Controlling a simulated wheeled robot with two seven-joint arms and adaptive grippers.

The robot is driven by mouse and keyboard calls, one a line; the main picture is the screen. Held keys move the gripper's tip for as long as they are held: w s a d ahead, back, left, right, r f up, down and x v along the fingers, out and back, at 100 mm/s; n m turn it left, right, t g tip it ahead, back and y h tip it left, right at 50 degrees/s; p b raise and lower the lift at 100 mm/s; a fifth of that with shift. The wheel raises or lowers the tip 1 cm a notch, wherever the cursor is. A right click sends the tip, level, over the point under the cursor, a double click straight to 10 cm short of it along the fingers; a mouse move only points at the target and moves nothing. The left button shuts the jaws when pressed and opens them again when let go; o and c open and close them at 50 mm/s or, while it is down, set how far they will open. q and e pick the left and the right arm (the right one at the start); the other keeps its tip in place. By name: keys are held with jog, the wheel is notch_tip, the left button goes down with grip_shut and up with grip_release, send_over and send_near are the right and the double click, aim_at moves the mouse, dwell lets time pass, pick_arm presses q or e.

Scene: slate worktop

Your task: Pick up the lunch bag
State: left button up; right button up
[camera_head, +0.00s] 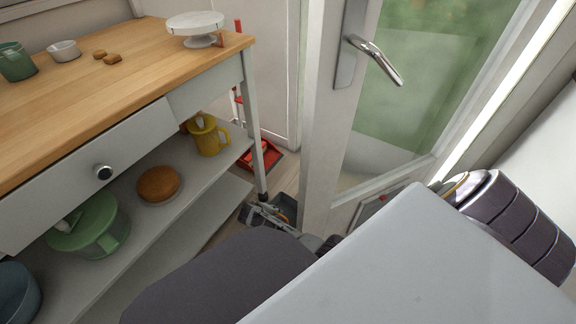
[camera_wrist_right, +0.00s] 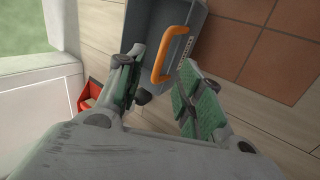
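The lunch bag (camera_wrist_right: 194,32) is a dark grey box shape with an orange handle (camera_wrist_right: 172,52), low down on the floor in the right wrist view. In the head view only a small part of the bag (camera_head: 288,201) shows, beside the foot of the kitchen cart. My right gripper (camera_wrist_right: 160,80) is open, with its two green-padded fingers apart. The orange handle appears in the gap between and beyond the fingertips; I cannot tell whether they touch it. In the head view my right gripper (camera_head: 264,216) is small and partly hidden by my arm. My left gripper is not in view.
A wooden-topped cart (camera_head: 120,75) stands left, its lower shelf holding a yellow jug (camera_head: 207,137) and a green pot (camera_head: 98,228). A glazed door (camera_head: 331,150) with a metal handle stands right of the bag. A red dustpan (camera_wrist_right: 90,96) is nearby on the floor.

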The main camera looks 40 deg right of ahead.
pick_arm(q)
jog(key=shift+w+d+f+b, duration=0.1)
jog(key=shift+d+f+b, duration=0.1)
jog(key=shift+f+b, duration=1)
pick_arm(e)
jog(key=shift+x, duration=2)
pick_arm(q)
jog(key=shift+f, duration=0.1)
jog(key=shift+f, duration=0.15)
pick_arm(e)
jog(key=shift+f, duration=0.15)
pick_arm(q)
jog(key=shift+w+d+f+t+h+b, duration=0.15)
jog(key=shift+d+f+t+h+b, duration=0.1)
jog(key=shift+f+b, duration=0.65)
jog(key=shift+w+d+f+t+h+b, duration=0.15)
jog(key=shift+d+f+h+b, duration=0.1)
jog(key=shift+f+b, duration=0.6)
pick_arm(e)
jog(key=shift+x, duration=2.5)
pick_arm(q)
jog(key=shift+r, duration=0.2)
pick_arm(e)
jog(key=shift+a, duration=0.1)
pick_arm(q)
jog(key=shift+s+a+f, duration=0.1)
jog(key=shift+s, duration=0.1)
pick_arm(e)
jog(key=shift+s, duration=0.1)
grip_shut()
